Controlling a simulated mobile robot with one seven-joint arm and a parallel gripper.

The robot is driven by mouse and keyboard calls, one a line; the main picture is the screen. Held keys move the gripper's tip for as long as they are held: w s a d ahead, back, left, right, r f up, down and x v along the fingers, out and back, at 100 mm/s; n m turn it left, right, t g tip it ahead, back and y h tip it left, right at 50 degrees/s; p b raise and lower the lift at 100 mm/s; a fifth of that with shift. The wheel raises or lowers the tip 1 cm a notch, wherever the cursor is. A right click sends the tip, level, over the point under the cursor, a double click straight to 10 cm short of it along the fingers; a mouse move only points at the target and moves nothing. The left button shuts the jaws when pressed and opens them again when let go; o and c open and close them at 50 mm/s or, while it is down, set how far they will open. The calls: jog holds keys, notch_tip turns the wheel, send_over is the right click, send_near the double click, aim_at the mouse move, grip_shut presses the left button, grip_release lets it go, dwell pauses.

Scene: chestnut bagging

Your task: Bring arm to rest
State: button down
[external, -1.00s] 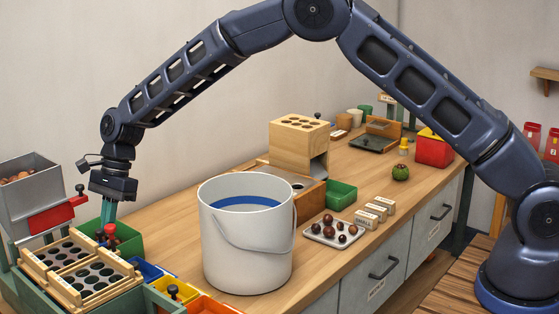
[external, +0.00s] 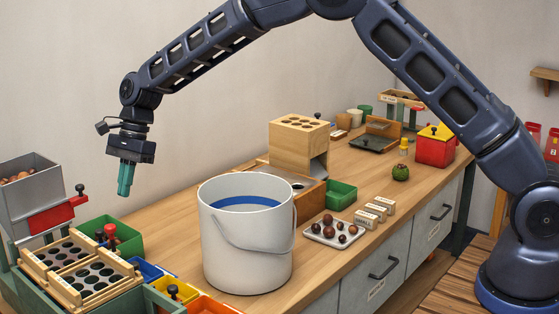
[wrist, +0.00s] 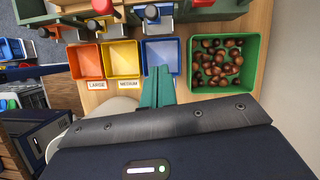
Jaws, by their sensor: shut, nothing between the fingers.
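My gripper (external: 125,178) is shut and empty, with its teal fingers pointing down. It hangs in the air above the back left of the wooden bench, behind and left of the white bucket. In the wrist view the closed fingertips (wrist: 158,75) show in front of the blue bin, with the green bin of chestnuts to their right. My arm arches over the bench from its base at the right.
A white bucket (external: 246,250) stands mid-bench. A wooden sorter (external: 80,268) and grey hopper (external: 26,200) are at the left. The green bin (wrist: 255,70) holds many chestnuts. A blue bin (wrist: 160,55), yellow bin (wrist: 121,60) and orange bin (wrist: 85,62) stand beside it.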

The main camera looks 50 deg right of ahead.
jog(key=s+d+r+n+t+h, duration=0.1)
jog(key=s+d+r+n, duration=0.3)
jog(key=s+d+r, duration=0.8)
jog(key=s+d+r+n+t+h, duration=0.15)
jog(key=s+d+r+n, duration=0.25)
jog(key=s+d+r, duration=0.55)
jog(key=s+d+r+n+t, duration=0.1)
jog(key=s+d+r+n, duration=0.2)
jog(key=s, duration=0.6)
jog(key=s+d+r+n+t, duration=0.1)
jog(key=s+d+r, duration=0.25)
jog(key=s, duration=0.45)
jog(key=s+d+f+n+h, duration=0.1)
jog(key=s+d+f+n, duration=0.1)
jog(key=s, duration=0.6)
jog(key=s+d+f+n+h, duration=0.1)
jog(key=s+d+f+n, duration=0.1)
jog(key=s, duration=0.7)
jog(key=shift+s+d+t, duration=0.3)
jog(key=shift+d+t, duration=0.1)
jog(key=shift+t, duration=0.05)
